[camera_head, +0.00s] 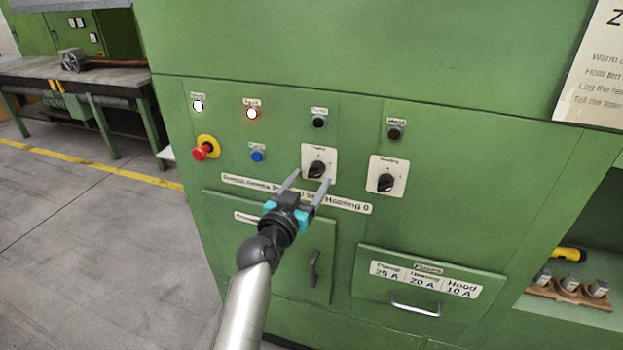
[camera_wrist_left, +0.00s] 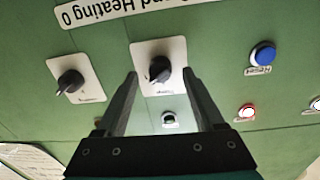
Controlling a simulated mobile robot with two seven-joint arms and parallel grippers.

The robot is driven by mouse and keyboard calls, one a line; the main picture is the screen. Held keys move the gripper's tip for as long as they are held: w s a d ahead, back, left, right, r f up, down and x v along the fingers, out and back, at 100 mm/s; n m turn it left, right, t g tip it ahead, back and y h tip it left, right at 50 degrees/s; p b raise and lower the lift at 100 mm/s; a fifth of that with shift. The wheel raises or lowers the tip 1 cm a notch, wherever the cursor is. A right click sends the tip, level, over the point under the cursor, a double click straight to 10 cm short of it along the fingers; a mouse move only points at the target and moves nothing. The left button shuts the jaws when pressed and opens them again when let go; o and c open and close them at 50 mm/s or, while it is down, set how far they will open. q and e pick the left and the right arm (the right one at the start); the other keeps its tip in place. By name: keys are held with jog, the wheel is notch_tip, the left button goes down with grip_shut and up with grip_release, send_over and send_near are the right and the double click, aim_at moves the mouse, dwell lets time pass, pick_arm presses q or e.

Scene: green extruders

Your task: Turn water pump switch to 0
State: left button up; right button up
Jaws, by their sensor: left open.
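The water pump switch (camera_head: 317,169) is a black rotary knob on a white plate, left of a second similar knob on the green panel. Its small label is too blurred to read surely. My left gripper (camera_head: 311,178) is open in front of it, its two grey fingers pointing at the plate. In the left wrist view, which is upside down, the knob (camera_wrist_left: 159,69) shows between the open fingertips (camera_wrist_left: 159,74). I cannot tell whether a finger touches it. The knob's pointer sits at a slant. My right gripper is not in view.
The second knob (camera_head: 386,182) sits close to the right. A red emergency button (camera_head: 203,150), a blue button (camera_head: 257,156) and lit white and red lamps are to the left. A drawer handle (camera_head: 415,308) juts out below. Open floor lies at left.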

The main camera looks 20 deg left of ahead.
pick_arm(q)
jog(key=shift+w, duration=0.8)
grip_shut()
